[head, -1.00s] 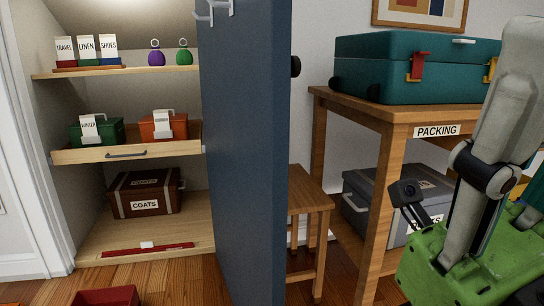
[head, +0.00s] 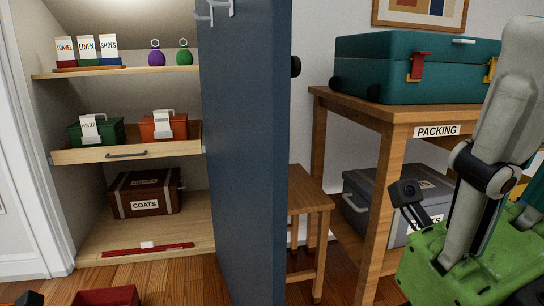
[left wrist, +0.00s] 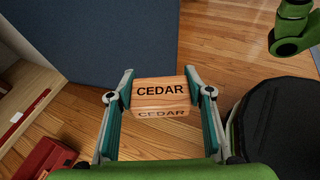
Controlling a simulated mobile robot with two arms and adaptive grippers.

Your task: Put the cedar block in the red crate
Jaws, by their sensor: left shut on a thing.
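The cedar block (left wrist: 160,90) is a light wooden block marked CEDAR. In the left wrist view my left gripper (left wrist: 160,86) is shut on it, one finger at each side, and holds it over the wooden floor. The red crate (head: 105,297) shows at the bottom left edge of the head view, cut off by the frame. A red box that looks like the crate (left wrist: 47,160) also shows at the lower left of the left wrist view, apart from the block. My right arm is at the right of the head view, but its fingers do not show.
A blue door (head: 243,150) stands open beside the closet shelves. A red bar (head: 147,250) lies on the closet's bottom board. A brown COATS box (head: 146,193) sits behind it. A wooden stool (head: 308,195) and the packing table (head: 385,120) stand right of the door.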

